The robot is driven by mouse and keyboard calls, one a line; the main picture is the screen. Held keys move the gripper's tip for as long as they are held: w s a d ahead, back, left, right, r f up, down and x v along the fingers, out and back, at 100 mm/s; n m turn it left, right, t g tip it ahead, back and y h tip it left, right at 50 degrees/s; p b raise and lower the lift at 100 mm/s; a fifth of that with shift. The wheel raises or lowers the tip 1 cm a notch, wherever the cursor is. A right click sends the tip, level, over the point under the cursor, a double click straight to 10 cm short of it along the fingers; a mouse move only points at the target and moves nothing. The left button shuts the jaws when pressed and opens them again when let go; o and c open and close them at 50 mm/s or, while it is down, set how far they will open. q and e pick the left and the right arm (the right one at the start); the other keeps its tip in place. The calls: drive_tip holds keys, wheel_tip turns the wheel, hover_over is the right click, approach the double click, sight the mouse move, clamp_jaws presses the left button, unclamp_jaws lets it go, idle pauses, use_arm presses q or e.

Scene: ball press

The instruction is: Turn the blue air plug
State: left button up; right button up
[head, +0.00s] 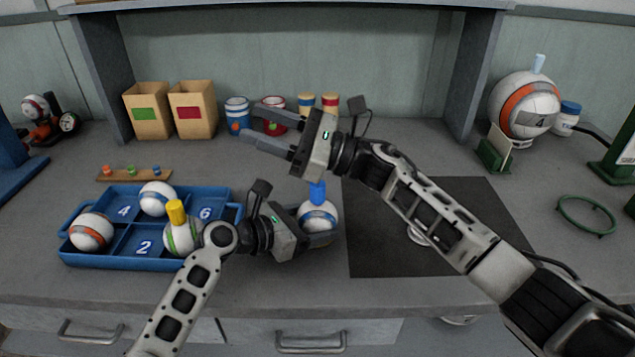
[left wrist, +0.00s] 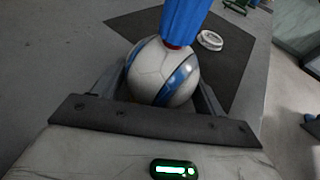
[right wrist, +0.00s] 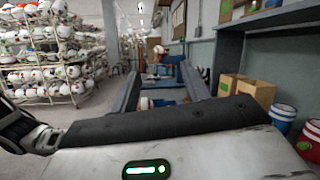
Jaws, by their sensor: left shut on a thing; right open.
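A white ball with a blue stripe (head: 318,217) is held at the front middle of the table, left of the dark mat. The blue air plug (head: 317,191) stands upright out of its top. My left gripper (head: 322,234) is shut around the ball; in the left wrist view the ball (left wrist: 160,75) sits between the fingers with the blue plug (left wrist: 185,20) rising from it. My right gripper (head: 265,127) is open and empty, above and behind the plug, its fingers pointing left. In the right wrist view its fingers (right wrist: 160,85) are spread apart.
A blue tray (head: 88,262) at left holds several balls, one with a yellow plug (head: 176,213). The dark mat (head: 385,255) lies under my right arm. Cardboard boxes (head: 148,110) and tins (head: 237,116) stand behind. A large ball (head: 524,104) and green ring (head: 587,215) are at right.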

drive_tip(key=s+a+r+n+g+h, duration=0.1)
drive_tip(key=s+a+r+n+g, duration=0.2)
drive_tip(key=s+a+n+g, duration=0.4)
drive_tip(key=n+t+h, duration=0.4)
drive_tip(key=n+h, duration=0.3)
drive_tip(key=h, duration=1.4)
hover_over(318, 192)
drive_tip(key=w, duration=0.1)
wheel_tip(318, 192, down, 3)
drive_tip(key=shift+y, duration=0.3)
wheel_tip(318, 192, down, 12)
drive_tip(key=shift+w+r, duration=0.1)
drive_tip(key=c, duration=1)
